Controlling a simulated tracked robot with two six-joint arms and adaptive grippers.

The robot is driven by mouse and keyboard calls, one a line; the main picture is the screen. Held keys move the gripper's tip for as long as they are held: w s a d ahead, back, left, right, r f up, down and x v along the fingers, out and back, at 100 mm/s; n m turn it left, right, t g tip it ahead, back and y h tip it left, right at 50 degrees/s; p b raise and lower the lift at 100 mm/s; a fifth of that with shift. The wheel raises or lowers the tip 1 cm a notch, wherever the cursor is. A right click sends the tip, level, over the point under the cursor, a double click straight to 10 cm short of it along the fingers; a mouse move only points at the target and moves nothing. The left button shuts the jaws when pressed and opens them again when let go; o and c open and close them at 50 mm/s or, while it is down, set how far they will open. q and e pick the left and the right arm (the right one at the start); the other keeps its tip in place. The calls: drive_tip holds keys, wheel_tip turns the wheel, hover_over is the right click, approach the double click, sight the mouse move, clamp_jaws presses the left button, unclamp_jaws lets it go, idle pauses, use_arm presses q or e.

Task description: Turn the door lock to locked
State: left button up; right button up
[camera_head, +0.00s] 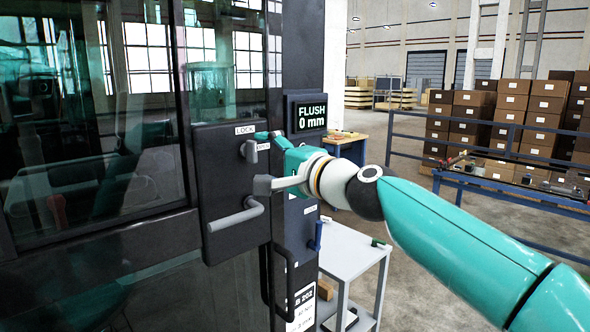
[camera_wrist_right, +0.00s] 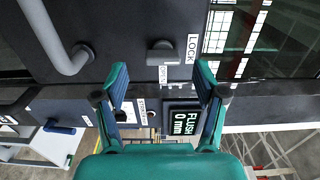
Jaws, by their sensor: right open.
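The lock knob (camera_head: 249,151) is a small grey piece on the dark door panel (camera_head: 226,178). A LOCK label (camera_head: 245,129) is above it and an OPEN label (camera_head: 263,146) to its right. In the right wrist view the knob (camera_wrist_right: 162,52) sits ahead of the fingers, near the OPEN label and short of the LOCK label. I cannot tell its exact turn. My right gripper (camera_wrist_right: 161,76) is open and empty, its fingers spread to either side of the knob's line, apart from it. In the head view the gripper (camera_head: 270,139) hides part of the panel. My left gripper is not in view.
A grey door handle (camera_head: 237,214) is just below the knob. A display (camera_head: 309,116) reading FLUSH 0 mm is mounted right of the panel. A white trolley table (camera_head: 350,250) stands lower right. A blue rail and stacked boxes (camera_head: 508,103) are farther off.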

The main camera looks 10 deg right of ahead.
drive_tip(key=v, duration=0.8)
drive_tip(key=shift+s, duration=0.2)
drive_tip(key=shift+d+f, duration=0.15)
